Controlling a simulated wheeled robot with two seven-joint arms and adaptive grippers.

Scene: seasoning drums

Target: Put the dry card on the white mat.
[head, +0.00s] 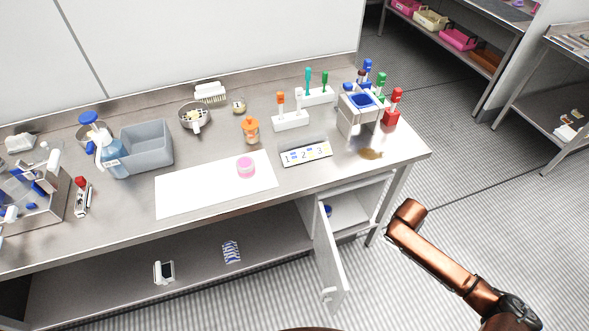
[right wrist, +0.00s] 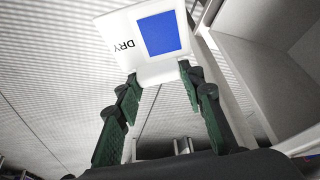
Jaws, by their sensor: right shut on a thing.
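The dry card (right wrist: 145,40) is white with a blue square and the word DRY. In the right wrist view it is gripped between the fingertips of my right gripper (right wrist: 158,76), which is shut on its near edge. The card and that gripper do not show in the head view, where my copper right arm stands at the lower right. The white mat (head: 200,195) lies flat on the bench, with a pink-topped round jar (head: 246,167) on its right part. My left gripper is not in view.
An open cabinet door (head: 330,265) hangs below the bench's right part; the cabinet (right wrist: 270,65) is beside the card in the wrist view. A grey bin (head: 146,148), numbered strip (head: 306,153), orange-topped bottle (head: 250,129) and brown spill (head: 371,154) surround the mat. The mat's left part is bare.

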